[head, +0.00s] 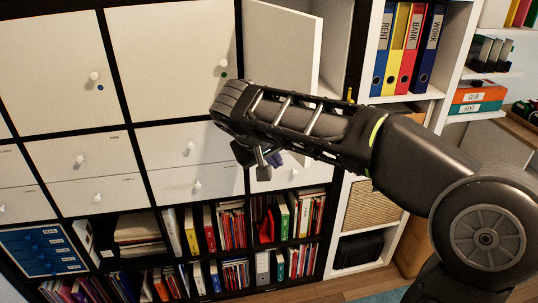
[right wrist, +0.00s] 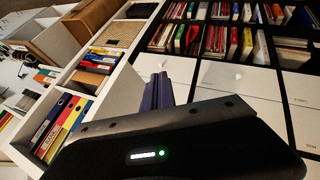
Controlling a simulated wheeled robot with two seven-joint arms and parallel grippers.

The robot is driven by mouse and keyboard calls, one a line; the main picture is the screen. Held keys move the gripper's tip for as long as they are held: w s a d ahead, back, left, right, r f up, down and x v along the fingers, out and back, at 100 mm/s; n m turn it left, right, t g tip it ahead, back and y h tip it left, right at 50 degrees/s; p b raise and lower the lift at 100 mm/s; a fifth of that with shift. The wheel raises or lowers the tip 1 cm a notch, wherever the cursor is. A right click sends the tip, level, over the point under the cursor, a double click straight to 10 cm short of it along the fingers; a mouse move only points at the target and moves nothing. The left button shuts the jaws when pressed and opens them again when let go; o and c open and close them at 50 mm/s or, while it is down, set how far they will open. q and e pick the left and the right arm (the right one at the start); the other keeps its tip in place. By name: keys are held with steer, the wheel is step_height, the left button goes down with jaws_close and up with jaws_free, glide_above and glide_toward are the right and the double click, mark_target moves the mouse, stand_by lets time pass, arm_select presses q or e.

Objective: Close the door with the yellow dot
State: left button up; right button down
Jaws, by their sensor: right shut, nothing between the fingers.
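A white cabinet door (head: 282,48) stands open at the top right of the cabinet in the head view. My right arm covers its lower part, and I make out no yellow dot on the face that shows. My right gripper (head: 264,160) is shut and empty, below the open door and in front of the drawer fronts. Its fingers also show in the right wrist view (right wrist: 157,92), with nothing between them. My left gripper is not in view.
Two closed white doors stand left of the open one: one with a blue dot (head: 100,87), one with a dark green dot (head: 224,75). Drawers with white knobs (head: 190,147) lie below, above book shelves. A white shelf with colored binders (head: 405,50) stands right.

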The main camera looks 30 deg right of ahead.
mark_target(292, 155)
steer(key=d+p, duration=0.1)
steer(key=d, duration=0.3)
steer(key=shift+s+d+f, duration=0.1)
steer(key=shift+f, duration=0.05)
steer(key=shift+d, duration=0.1)
